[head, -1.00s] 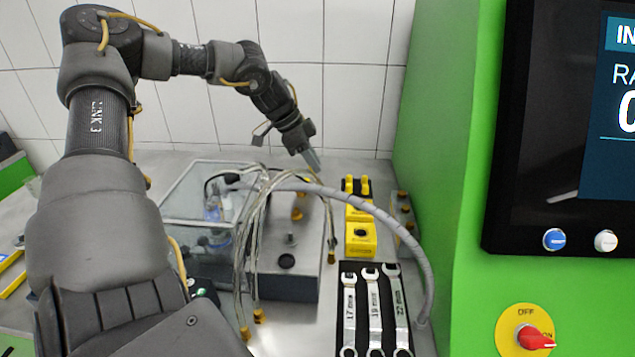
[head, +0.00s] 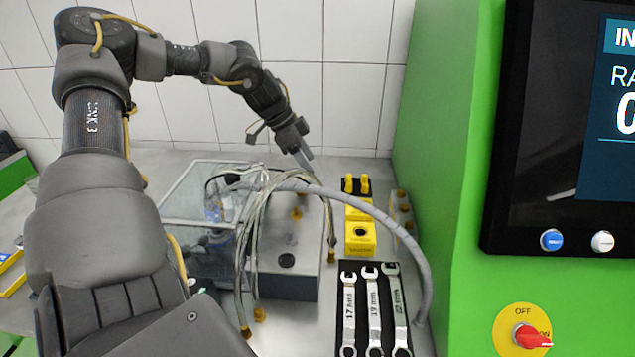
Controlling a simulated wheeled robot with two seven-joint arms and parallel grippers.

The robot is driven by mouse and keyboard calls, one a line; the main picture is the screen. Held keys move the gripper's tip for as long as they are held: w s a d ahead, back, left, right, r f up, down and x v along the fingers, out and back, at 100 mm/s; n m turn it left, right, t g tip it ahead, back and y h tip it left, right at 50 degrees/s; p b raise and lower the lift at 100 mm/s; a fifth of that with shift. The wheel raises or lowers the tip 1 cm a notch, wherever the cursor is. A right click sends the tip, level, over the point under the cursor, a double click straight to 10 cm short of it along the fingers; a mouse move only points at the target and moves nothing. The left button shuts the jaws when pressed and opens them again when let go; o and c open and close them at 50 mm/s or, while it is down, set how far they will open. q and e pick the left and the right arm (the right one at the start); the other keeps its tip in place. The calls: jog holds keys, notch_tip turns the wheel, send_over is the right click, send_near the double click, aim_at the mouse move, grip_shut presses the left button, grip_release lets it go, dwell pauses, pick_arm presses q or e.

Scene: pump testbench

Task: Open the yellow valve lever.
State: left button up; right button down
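My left gripper (head: 304,160) hangs over the back of the bench, its fingers pointing down just behind the clear hoses. The fingers look close together, but I cannot tell if they are open or shut. A small yellow part (head: 297,213), possibly the valve lever, shows between the hoses on the grey pump block (head: 290,290), below and in front of the gripper. It is partly hidden, and its angle is unclear. The gripper appears apart from it. My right gripper is not in view.
Clear hoses (head: 246,230) and a thick grey hose (head: 395,228) arch over the block. A clear box (head: 165,210) stands left. A yellow box (head: 360,236) and a wrench tray (head: 357,267) lie right of the block. A green cabinet (head: 450,150) bounds the right side.

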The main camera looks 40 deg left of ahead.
pick_arm(q)
jog(key=o, duration=0.4)
jog(key=shift+c, duration=0.2)
jog(key=shift+r+p, duration=1.95)
jog(key=shift+r, duration=1.1)
